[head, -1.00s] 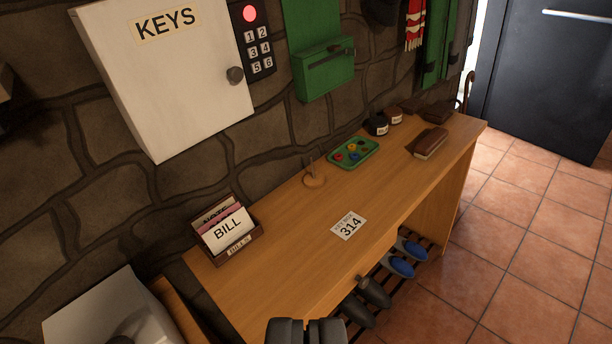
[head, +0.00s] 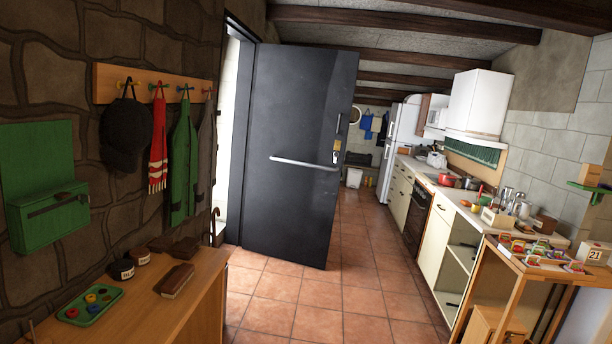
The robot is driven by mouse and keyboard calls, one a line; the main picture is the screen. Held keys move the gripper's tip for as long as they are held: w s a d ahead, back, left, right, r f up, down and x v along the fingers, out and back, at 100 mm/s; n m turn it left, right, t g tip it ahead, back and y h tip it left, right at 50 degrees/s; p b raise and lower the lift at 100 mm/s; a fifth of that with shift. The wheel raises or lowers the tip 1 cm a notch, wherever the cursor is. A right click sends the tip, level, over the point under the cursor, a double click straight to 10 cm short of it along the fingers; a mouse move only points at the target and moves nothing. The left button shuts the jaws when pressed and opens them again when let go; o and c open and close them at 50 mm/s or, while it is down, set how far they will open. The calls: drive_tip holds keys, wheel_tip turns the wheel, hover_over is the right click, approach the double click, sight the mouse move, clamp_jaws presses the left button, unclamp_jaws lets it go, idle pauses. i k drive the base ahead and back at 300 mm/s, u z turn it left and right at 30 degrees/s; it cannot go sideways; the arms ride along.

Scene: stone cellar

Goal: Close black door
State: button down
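The black door (head: 293,120) stands open in the middle of the head view, swung out into the room from a bright doorway (head: 228,125) at its left. A long silver bar handle (head: 303,163) runs across it, and a small lock plate (head: 336,150) sits near its right edge. The door's lower edge is just above the tiled floor. My gripper is not in view now, so its position relative to the door cannot be seen.
A wooden table (head: 195,300) with a green tray (head: 90,305) stands at the lower left. A coat rack (head: 140,83) hangs above it. At right are a kitchen counter (head: 440,195) and a small wooden table (head: 500,262). The tiled floor (head: 340,300) between is clear.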

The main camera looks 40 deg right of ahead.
sight(304, 96)
drive_tip(key=z, duration=1.5)
drive_tip(key=i, duration=7.35)
